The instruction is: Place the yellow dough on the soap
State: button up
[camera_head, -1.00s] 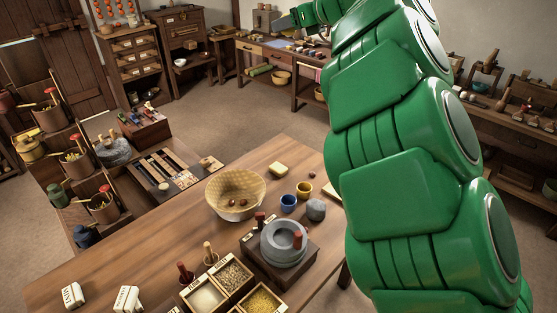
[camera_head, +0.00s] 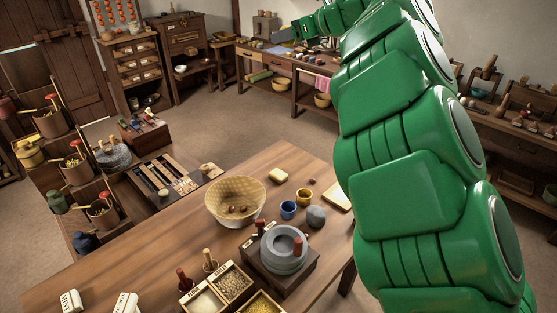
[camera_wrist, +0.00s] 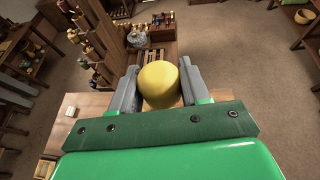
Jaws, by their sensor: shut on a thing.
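A round yellow dough (camera_wrist: 158,84) sits between the two grey fingers of my gripper (camera_wrist: 159,72) in the wrist view; the fingers are shut on its sides. In the head view my arm reaches to the top, with its green far end (camera_head: 309,29) small there, and I cannot make out the dough.
A grey quern (camera_head: 284,248) and grain boxes (camera_head: 231,283) stand in front. The table's left part is mostly clear.

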notch_tip(320, 180, down, 42)
send_over(278, 173)
jog(key=s, duration=0.2)
notch_tip(278, 173, down, 9)
jog(key=shift+d+r, duration=0.1)
jog(key=shift+r, duration=0.1)
jog(key=shift+w+f, duration=0.4)
jog(key=shift+w, duration=0.1)
jog(key=shift+w+f, duration=0.4)
jog(key=shift+f, duration=1.7)
jog(key=shift+f, duration=0.15)
jog(key=o, duration=1.1)
